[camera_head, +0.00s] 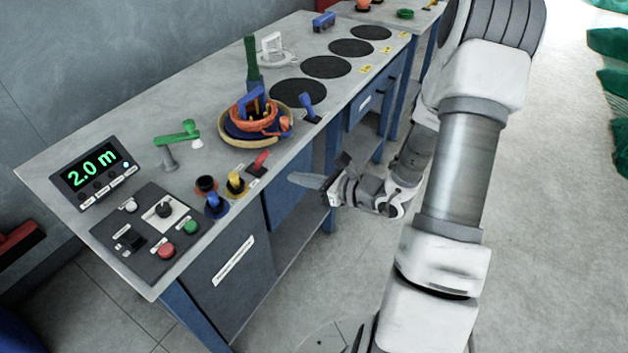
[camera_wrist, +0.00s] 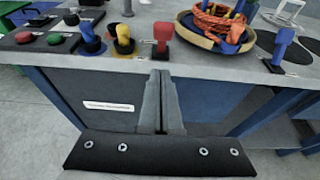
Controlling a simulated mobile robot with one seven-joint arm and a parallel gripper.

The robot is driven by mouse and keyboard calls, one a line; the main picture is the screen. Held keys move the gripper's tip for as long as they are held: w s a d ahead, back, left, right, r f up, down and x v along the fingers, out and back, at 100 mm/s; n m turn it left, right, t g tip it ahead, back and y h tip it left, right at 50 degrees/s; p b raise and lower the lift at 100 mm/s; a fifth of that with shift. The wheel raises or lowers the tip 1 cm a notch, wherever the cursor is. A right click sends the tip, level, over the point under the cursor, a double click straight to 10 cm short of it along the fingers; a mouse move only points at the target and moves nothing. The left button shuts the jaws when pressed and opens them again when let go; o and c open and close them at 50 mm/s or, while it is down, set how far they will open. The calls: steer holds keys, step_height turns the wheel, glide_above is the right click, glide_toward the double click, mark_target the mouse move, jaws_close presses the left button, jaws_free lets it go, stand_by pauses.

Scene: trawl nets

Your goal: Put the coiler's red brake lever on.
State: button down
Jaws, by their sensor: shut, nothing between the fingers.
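The red brake lever (camera_head: 261,162) stands near the front edge of the bench, beside the coiler. In the wrist view the lever (camera_wrist: 163,36) rises from its small base, just beyond my fingertips. The coiler (camera_head: 238,141) is a round tan-rimmed dish with a blue inside and orange rope coiled in it; its rim (camera_wrist: 190,34) shows at upper right in the wrist view. My gripper (camera_head: 298,178) is shut and empty in front of the bench edge. Its fingers (camera_wrist: 160,82) are together, below the lever in the wrist picture and apart from it.
A blue lever (camera_head: 307,104) stands right of the coiler. Yellow (camera_head: 236,184) and blue (camera_head: 216,206) knobs stand left of the red lever. A button panel (camera_head: 150,229) and a display reading 2.0 m (camera_head: 95,170) are farther left. The floor in front is clear.

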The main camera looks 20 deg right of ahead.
mark_target(264, 161)
steer(key=w+a, duration=0.2)
steer(key=w, duration=0.1)
steer(key=w+a, duration=0.1)
steer(key=shift+w+a+r, duration=0.15)
steer(key=shift+w+r, duration=0.1)
steer(key=shift+w+a+r, duration=0.25)
steer(key=shift+w, duration=0.15)
steer(key=shift+r+p, duration=0.25)
steer(key=shift+p, duration=0.35)
steer(key=shift+w+a, duration=0.1)
